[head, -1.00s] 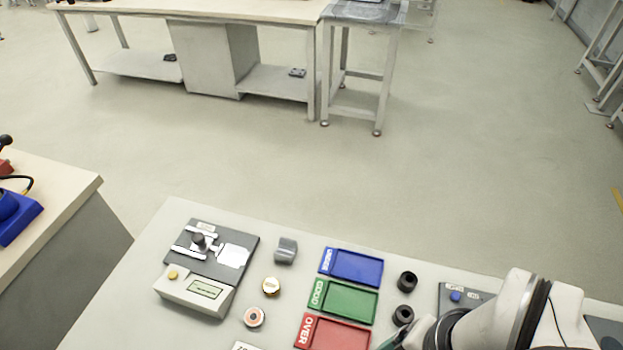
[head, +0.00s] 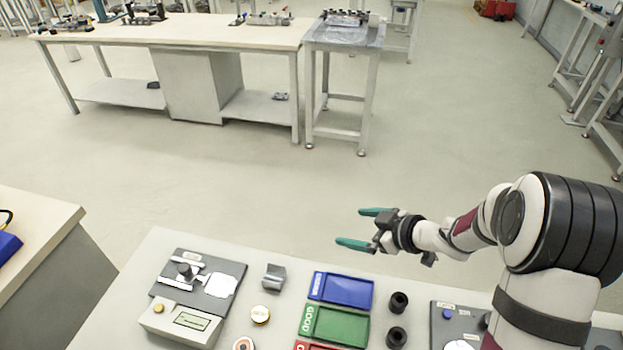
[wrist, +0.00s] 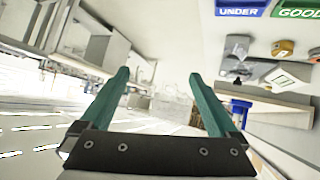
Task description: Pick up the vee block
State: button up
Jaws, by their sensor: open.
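The vee block (head: 274,277) is a small grey block with a rounded-looking top. It stands on the light bench between the grey gauge fixture and the blue tray. It also shows in the wrist view (wrist: 237,45), at the upper right. My gripper (head: 362,228) has two green fingers spread apart with nothing between them. It is in the air, right of and beyond the block in the head view, well apart from it. In the wrist view, my gripper (wrist: 158,76) points toward the room, with the block off to the right.
The gauge fixture (head: 180,322) stands left of the block. A brass disc (head: 260,314) lies just in front. The blue tray (head: 343,289) and green tray (head: 337,325) lie to the right, then black rings (head: 398,302). The air above the block is clear.

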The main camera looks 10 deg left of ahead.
aim_at(274, 278)
jog(key=s+a+f+n+g+y, duration=0.35)
jog(key=s+g, duration=0.25)
jog(key=s, duration=0.2)
jog(key=shift+n+h, duration=0.25)
jog(key=x, duration=1.6)
jog(key=shift+s+d+f, duration=0.15)
jog(key=shift+f, duration=0.15)
grip_shut()
